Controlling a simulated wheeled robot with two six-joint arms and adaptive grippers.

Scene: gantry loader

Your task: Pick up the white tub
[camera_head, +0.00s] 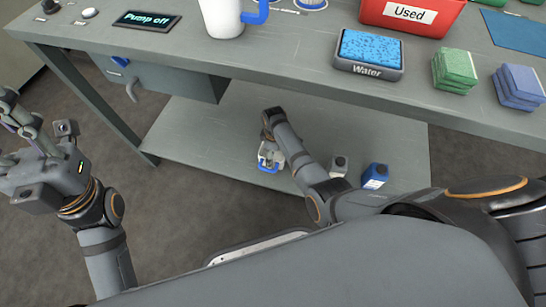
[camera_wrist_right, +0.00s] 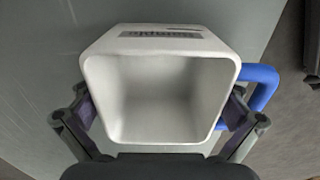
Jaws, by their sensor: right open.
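The white tub (camera_wrist_right: 160,45) is square and open-topped, with a blue handle (camera_wrist_right: 264,88) on its right and dark print on its far wall. In the head view the tub (camera_head: 267,154) stands on the lower shelf, partly hidden by my right arm. My right gripper (camera_wrist_right: 160,115) is open around the tub, one finger outside each side wall. Whether the fingers touch the walls is unclear. My left gripper (camera_head: 18,130) is raised at the left edge, away from the tub and partly cut off; how far its fingers are apart is unclear.
The lower shelf (camera_head: 370,130) also holds a small grey-white bottle (camera_head: 339,166) and a blue bottle (camera_head: 376,176) right of my gripper. The bench top (camera_head: 290,55) overhangs the shelf. On it are a white jug (camera_head: 220,18), a water tray (camera_head: 369,66) and a red bin (camera_head: 375,14).

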